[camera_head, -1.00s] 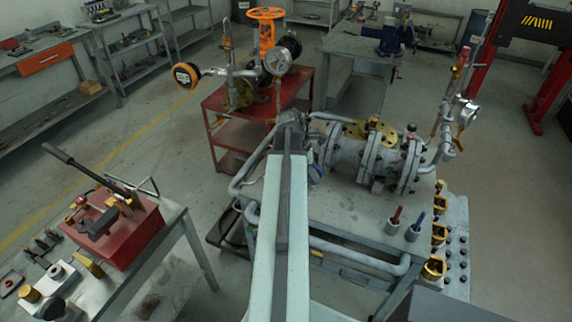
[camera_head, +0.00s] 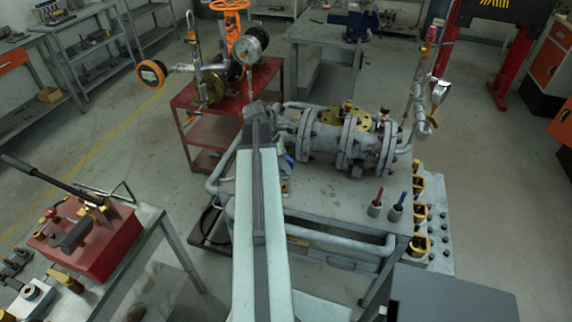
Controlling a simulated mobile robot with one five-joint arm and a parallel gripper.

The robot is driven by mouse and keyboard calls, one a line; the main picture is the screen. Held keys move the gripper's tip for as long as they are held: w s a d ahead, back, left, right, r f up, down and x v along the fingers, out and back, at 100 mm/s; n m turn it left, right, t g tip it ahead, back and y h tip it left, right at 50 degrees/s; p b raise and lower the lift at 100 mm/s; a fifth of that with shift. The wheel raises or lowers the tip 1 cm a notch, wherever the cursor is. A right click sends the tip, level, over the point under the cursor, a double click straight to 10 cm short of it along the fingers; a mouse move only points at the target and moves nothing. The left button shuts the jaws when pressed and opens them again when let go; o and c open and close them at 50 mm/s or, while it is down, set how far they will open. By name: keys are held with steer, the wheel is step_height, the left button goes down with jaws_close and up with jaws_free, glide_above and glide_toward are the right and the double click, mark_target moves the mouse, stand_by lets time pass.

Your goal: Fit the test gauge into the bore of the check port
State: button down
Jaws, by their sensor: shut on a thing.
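The test gauge appears to be the round white-faced dial (camera_head: 222,43) above the far end of my arm, in front of the orange-wheeled valve. My gripper (camera_head: 253,104) is at that far end, small and partly hidden by my arm. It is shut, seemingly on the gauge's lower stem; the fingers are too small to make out. A grey flanged valve body (camera_head: 325,143) lies on the bench right of my gripper, with a yellow round flange (camera_head: 346,116) on top. I cannot tell for certain which opening is the check port; its bore is not visible.
An upright pipe (camera_head: 419,95) rises right of the valve body. Red and blue tools in cups (camera_head: 376,207) stand near the bench front. A red pump box (camera_head: 85,240) is at left.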

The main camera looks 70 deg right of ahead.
mark_target(287, 177)
steer(key=shift+f+b, duration=1.8)
steer(key=shift+f, duration=0.45)
steer(key=shift+f+b, duration=1.2)
steer(key=shift+b, duration=0.05)
stand_by(0.6)
steer(key=c, duration=1.1)
jaws_free()
steer(key=o, duration=0.5)
steer(key=shift+r, duration=0.1)
